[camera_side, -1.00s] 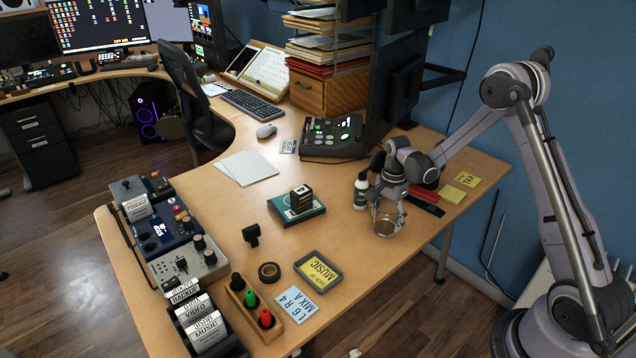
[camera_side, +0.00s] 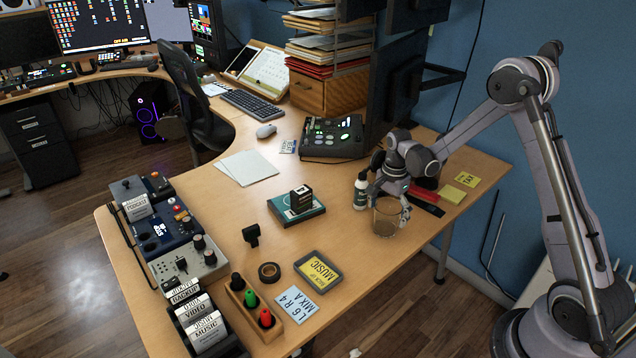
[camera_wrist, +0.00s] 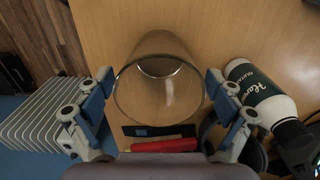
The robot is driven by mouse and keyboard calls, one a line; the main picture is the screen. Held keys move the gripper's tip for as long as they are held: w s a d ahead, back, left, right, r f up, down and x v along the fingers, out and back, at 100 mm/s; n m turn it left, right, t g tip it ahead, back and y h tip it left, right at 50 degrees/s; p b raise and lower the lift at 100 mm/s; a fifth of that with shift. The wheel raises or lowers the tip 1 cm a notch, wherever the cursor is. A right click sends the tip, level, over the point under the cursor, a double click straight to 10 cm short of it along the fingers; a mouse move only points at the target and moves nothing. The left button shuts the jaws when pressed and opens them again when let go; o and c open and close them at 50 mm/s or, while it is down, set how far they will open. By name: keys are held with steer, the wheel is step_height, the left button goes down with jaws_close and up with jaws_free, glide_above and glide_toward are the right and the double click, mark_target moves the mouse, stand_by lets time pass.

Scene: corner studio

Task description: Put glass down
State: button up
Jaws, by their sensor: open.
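The clear glass (camera_side: 387,219) stands upright on the wooden desk near its right edge. It also shows in the wrist view (camera_wrist: 160,104), with its rim toward the camera and its base on the wood. My gripper (camera_side: 390,198) is at the upper part of the glass; in the wrist view my gripper (camera_wrist: 160,82) has one finger on each side of it. The fingers are open, with narrow gaps between them and the glass. The far side of the glass is partly hidden by the gripper in the side view.
A teal box (camera_side: 297,210) lies further left. Bare wood is in front of the glass.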

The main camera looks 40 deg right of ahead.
step_height(320, 180, up, 10)
steer(key=s+a+r+n+t, duration=0.3)
steer(key=s+a+r+n, duration=0.3)
steer(key=a+r+n, duration=0.3)
steer(key=s+a+r+n+t, duration=0.1)
steer(key=s+a+n+t, duration=0.3)
steer(key=s+a+n, duration=0.3)
steer(key=s+n, duration=0.2)
steer(key=shift+s+a+r, duration=0.25)
steer(key=shift+s+r, duration=0.1)
steer(key=shift+r, duration=0.05)
